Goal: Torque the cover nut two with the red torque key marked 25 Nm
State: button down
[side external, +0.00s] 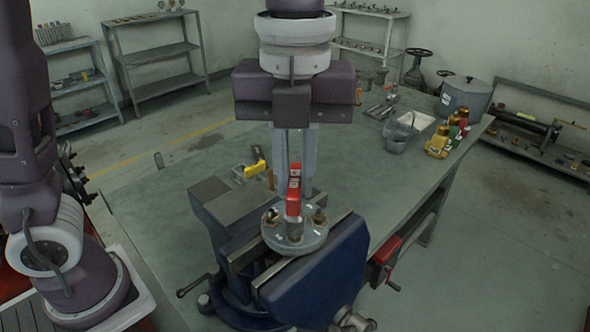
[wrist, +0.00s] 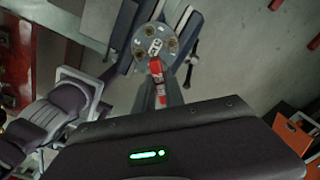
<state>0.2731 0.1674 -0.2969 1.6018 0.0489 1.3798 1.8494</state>
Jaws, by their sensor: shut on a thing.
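A red torque key (side external: 294,190) stands upright between the fingers of my gripper (side external: 295,188), which is shut on it. Its lower end reaches a nut position on the round grey cover flange (side external: 312,240); contact there cannot be told for sure. The flange is held in the blue vise (side external: 318,285), with brassy nuts (side external: 320,217) around it. In the wrist view the red key (wrist: 158,85) runs from my gripper towards the flange (wrist: 172,39), at its lower edge. Number marks on the flange and the key's label are too small to read.
Yellow-handled tools (side external: 256,164) lie on the bench behind the vise. The bench right of the vise is clear.

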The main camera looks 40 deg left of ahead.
jog(key=shift+f, duration=0.7)
dwell(0.3)
jog(key=m, duration=0.8)
jog(key=shift+m, duration=0.6)
